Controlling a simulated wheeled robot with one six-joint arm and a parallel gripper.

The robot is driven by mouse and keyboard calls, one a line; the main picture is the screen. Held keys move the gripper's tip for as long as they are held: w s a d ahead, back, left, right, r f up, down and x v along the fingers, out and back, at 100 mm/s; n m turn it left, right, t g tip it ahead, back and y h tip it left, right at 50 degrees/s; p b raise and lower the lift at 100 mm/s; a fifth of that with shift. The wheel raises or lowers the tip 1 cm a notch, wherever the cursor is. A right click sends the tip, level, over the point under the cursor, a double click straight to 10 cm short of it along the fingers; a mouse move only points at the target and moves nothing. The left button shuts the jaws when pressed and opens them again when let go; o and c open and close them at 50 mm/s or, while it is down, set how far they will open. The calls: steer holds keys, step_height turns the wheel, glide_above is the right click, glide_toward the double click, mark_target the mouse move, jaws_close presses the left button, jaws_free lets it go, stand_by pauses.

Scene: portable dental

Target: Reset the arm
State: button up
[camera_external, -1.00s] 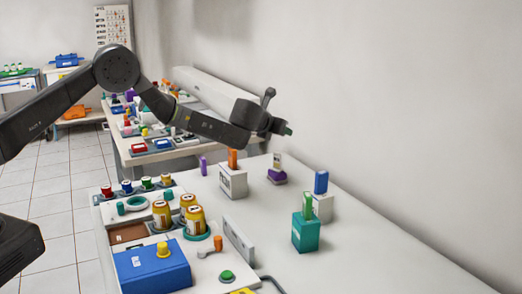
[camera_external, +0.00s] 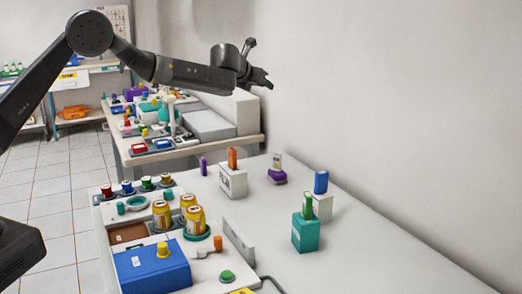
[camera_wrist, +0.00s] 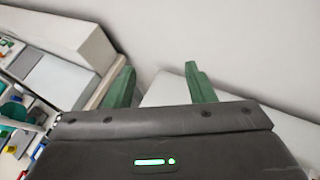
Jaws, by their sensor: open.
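My gripper (camera_external: 266,82) is raised high above the tables at the end of my outstretched arm, facing right toward the wall. In the wrist view its two green fingers (camera_wrist: 160,88) stand apart with nothing between them. It touches nothing. Below and in front of it is the white table (camera_external: 340,262), well clear of the fingers.
The near table holds a white box with an orange piece (camera_external: 233,182), a teal box (camera_external: 306,235), a purple holder (camera_external: 277,177), a blue box (camera_external: 152,268) and yellow cans (camera_external: 195,219). A crowded table (camera_external: 190,155) stands behind. The wall (camera_external: 400,110) is at right.

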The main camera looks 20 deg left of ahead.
steer(key=w+a+r+b, duration=0.1)
steer(key=w+a, duration=0.1)
steer(key=a, duration=0.7)
steer(key=shift+a, duration=0.2)
stand_by(0.8)
